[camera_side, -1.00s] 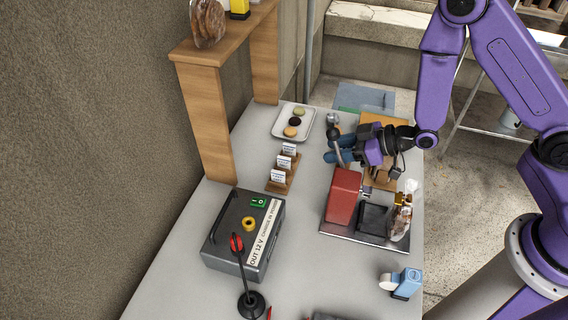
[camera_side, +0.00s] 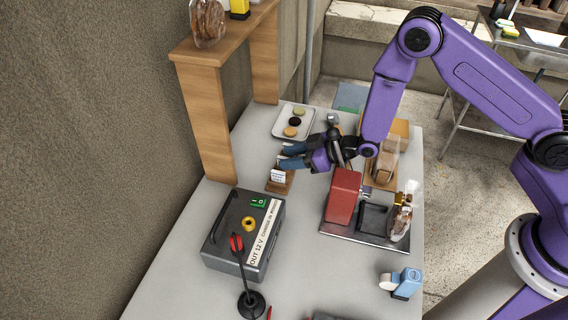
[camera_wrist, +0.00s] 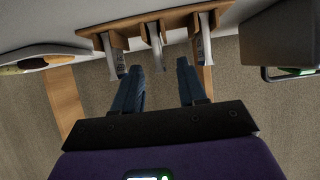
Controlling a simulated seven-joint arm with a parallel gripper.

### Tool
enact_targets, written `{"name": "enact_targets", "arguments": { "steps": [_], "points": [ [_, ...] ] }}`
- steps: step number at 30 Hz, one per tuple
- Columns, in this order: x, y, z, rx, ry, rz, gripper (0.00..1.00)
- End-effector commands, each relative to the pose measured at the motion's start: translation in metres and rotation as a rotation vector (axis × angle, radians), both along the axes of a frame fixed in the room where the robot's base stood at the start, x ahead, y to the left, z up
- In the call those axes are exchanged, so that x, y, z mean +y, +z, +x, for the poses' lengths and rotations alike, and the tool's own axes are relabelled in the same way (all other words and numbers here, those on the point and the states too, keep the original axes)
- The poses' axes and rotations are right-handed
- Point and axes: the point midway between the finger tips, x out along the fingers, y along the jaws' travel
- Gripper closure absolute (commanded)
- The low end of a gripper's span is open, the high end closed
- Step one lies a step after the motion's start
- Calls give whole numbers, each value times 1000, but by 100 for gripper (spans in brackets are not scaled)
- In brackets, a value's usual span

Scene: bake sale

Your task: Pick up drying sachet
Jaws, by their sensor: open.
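White drying sachets with printed labels stand in a small wooden rack (camera_side: 283,188). The nearest sachet (camera_side: 278,176) is clear to see in the side view; my gripper hides the others there. In the wrist view three sachets stand in the rack (camera_wrist: 130,28): a left one (camera_wrist: 115,62), a middle one (camera_wrist: 155,52) and a right one (camera_wrist: 204,48). My gripper (camera_side: 284,157) is open, its blue fingers reaching left over the rack. In the wrist view the fingertips (camera_wrist: 158,66) lie either side of the middle sachet; I cannot tell whether they touch it.
A tray of macarons (camera_side: 294,122) lies behind the rack. A grey power box (camera_side: 243,234) stands in front, with a red-tipped stand (camera_side: 250,304) beside it. A red device (camera_side: 343,196) is to the right, and a wooden shelf post (camera_side: 205,125) to the left.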

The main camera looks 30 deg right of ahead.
Motion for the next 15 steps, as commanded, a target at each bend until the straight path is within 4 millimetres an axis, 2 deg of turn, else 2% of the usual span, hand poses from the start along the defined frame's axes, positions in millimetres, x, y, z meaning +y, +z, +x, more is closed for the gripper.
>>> {"name": "enact_targets", "arguments": {
  "steps": [7,15],
  "points": [
    [21,-15,18,-1,0,0,58],
    [28,-21,27,0,-1,0,58]
  ]
}}
